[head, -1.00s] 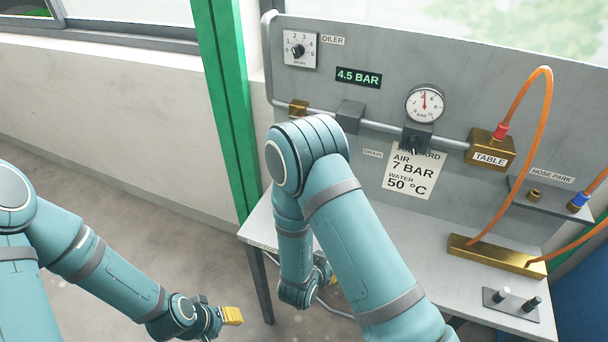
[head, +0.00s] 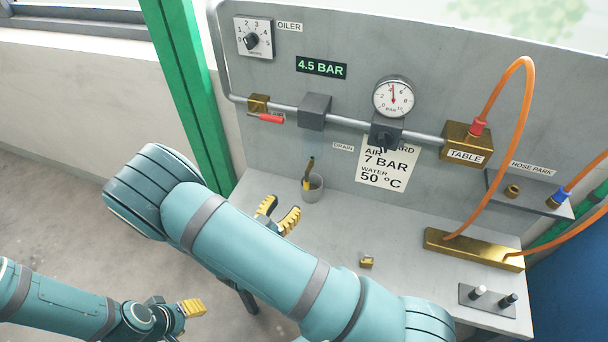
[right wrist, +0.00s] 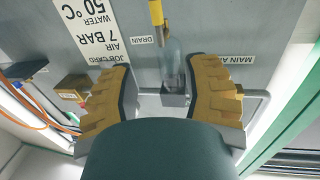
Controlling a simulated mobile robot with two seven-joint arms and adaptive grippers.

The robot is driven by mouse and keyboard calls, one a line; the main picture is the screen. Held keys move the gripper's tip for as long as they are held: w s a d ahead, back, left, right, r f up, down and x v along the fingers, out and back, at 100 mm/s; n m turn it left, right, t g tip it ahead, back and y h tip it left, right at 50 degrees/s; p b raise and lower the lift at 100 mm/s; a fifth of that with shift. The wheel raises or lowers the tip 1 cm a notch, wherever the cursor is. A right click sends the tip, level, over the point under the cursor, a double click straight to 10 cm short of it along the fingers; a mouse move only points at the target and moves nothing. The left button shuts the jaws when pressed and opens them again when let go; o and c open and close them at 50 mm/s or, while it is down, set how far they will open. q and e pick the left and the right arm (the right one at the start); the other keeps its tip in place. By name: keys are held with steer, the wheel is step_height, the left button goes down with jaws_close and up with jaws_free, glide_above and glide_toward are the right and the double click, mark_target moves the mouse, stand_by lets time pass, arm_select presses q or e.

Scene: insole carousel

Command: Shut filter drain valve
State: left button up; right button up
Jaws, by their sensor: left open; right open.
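In the head view, the filter's grey block (head: 314,111) sits on the pipe. Below it, a small drain valve (head: 309,166) with brass and yellow parts stands above a grey cup (head: 313,190). The upside-down right wrist view shows the filter block (right wrist: 175,96), its clear bowl (right wrist: 174,62) and the yellow drain part (right wrist: 156,12) beside the DRAIN label. I cannot tell the valve's position. My right gripper (head: 278,212) is open and empty, left of and nearer than the cup; its fingers (right wrist: 160,66) frame the bowl without visible contact. My left gripper (head: 192,308) is open and empty, low at left.
A red-handled valve (head: 265,117) is on the pipe's left. A regulator with gauge (head: 393,97), brass TABLE block (head: 466,143) and orange hose (head: 533,110) are to the right. A small brass piece (head: 367,262) lies on the bench (head: 345,228). A green post (head: 185,85) stands left.

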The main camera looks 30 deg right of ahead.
mark_target(305, 179)
steer(key=x, duration=1.2)
steer(key=shift+p, duration=0.35)
jaws_close()
